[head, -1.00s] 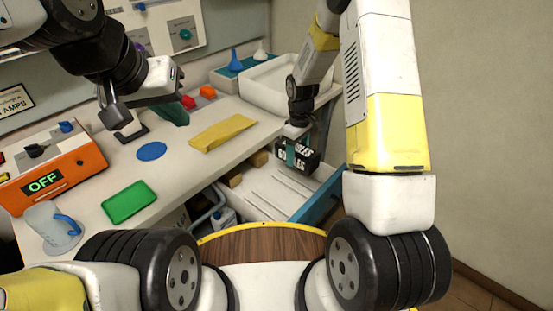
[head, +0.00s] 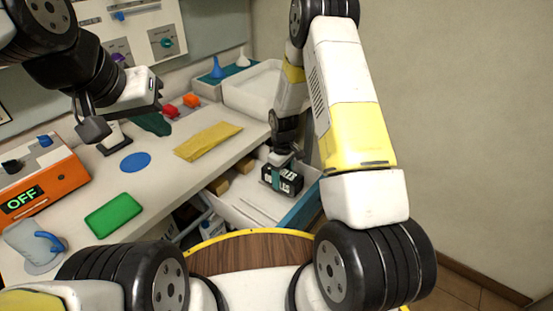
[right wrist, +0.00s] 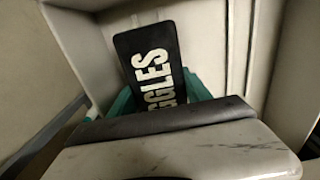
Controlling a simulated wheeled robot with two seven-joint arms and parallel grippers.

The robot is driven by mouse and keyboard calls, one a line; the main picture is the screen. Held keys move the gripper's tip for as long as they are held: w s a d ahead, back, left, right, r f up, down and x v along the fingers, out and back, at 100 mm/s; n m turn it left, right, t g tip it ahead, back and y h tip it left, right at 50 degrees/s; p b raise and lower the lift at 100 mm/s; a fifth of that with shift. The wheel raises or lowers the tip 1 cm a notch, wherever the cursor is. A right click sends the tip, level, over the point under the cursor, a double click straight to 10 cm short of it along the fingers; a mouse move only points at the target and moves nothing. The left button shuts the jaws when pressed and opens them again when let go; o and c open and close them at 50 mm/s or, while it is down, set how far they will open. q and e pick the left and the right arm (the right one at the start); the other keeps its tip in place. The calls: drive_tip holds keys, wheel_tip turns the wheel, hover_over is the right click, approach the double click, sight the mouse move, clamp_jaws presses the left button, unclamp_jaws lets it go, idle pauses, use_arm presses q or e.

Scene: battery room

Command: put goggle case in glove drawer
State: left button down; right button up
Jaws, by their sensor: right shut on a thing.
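The goggle case (head: 282,181) is a black box with white lettering. It is within the open glove drawer (head: 243,210), toward the drawer's right side. My right gripper (head: 283,160) reaches down from above and is shut on the case. In the right wrist view the case (right wrist: 150,62) shows its lettered face between pale drawer walls, with teal parts beside it. I cannot tell whether its underside touches the drawer floor. The drawer has a pale ridged floor and a blue front. My left gripper (head: 104,139) hangs over the bench, its fingers apart and empty.
Small tan blocks (head: 219,186) lie at the drawer's left. The bench (head: 163,186) above holds a yellow cloth (head: 208,141), a green pad (head: 113,215), a blue disc (head: 136,162) and an orange box reading OFF (head: 40,190). A white tray (head: 252,92) stands behind.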

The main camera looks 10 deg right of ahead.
drive_tip(key=shift+f, duration=0.45)
drive_tip(key=o, duration=1.6)
drive_tip(key=shift+r, duration=0.1)
wheel_tip(320, 180, up, 13)
drive_tip(key=shift+r, duration=0.1)
wheel_tip(320, 180, up, 11)
drive_tip(key=m+t, duration=0.1)
drive_tip(key=m, duration=0.1)
hover_over(283, 172)
drive_tip(key=s, duration=0.3)
drive_tip(key=s+d+r+m+t+y, duration=0.2)
drive_tip(key=s+r+m+t, duration=0.15)
drive_tip(key=s+r, duration=0.95)
drive_tip(key=s+r+m, duration=0.1)
drive_tip(key=s, duration=0.1)
drive_tip(key=s+r+m+t, duration=0.1)
drive_tip(key=s, duration=0.2)
drive_tip(key=s+r+m, duration=0.1)
drive_tip(key=s+r, duration=0.1)
drive_tip(key=s, duration=0.1)
drive_tip(key=shift+s+r+t, duration=0.1)
drive_tip(key=shift+s+t, duration=0.1)
drive_tip(key=shift+t, duration=0.15)
